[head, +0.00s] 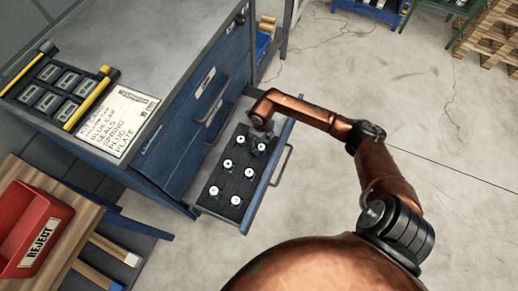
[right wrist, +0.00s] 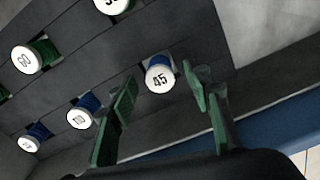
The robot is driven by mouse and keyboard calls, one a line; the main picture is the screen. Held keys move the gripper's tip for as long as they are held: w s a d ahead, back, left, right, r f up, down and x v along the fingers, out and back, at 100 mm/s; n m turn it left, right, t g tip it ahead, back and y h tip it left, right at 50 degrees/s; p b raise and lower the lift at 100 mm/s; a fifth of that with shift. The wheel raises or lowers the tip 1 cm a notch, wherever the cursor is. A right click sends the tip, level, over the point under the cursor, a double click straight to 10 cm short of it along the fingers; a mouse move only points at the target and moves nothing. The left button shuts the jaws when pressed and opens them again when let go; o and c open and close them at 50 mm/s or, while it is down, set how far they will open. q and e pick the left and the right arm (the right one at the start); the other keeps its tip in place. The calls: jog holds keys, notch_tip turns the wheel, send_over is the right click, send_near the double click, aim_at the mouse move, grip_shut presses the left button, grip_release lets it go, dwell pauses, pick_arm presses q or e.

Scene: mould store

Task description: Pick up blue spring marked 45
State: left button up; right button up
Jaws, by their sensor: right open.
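The blue spring marked 45 (right wrist: 159,79) has a white cap with black digits and sits in a slot of the dark insert. In the right wrist view it lies between the two green-padded fingertips of my right gripper (right wrist: 160,88), a little beyond them. The fingers are open, apart from the cap, with nothing held. In the head view my right gripper (head: 262,130) is over the far end of the open drawer (head: 272,170). The cap numbers are too small to read there. My left gripper is not in view.
Other capped springs stand close by: a green one marked 60 (right wrist: 27,60) and blue ones, one nearby (right wrist: 82,112). The drawer's blue front edge (right wrist: 270,122) lies beside the right finger. A blue cabinet (head: 190,130) and a red REJECT bin (head: 30,228) are to the left.

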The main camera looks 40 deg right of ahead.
grip_shut()
dwell(0.6)
jog(key=shift+r, duration=0.1)
